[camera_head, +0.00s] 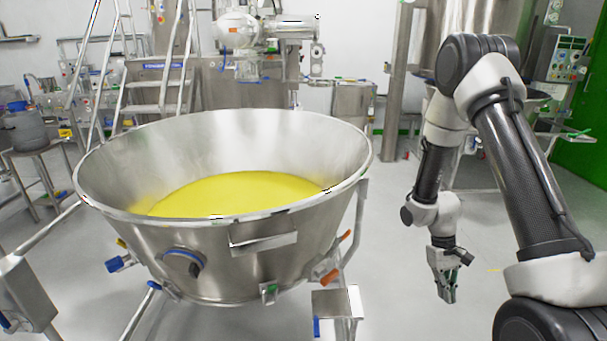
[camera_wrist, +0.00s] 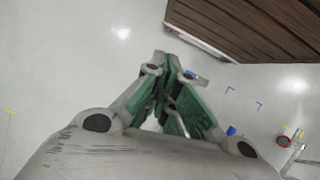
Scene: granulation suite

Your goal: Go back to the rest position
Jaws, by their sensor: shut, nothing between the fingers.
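My gripper (camera_head: 449,286) hangs from my bent arm on the right of the head view, pointing down over the grey floor. It is clear of the large steel bowl to its left. In the wrist view my gripper (camera_wrist: 167,95) shows its green-lined fingers together at the tips, with nothing held between them.
The wide steel bowl (camera_head: 270,233) holding yellow material (camera_head: 235,193) stands at centre left. A ladder (camera_head: 150,85) stands behind it, and a grey container (camera_head: 30,128) sits on a stand at far left. A brown slatted surface (camera_wrist: 262,28) shows at upper right in the wrist view.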

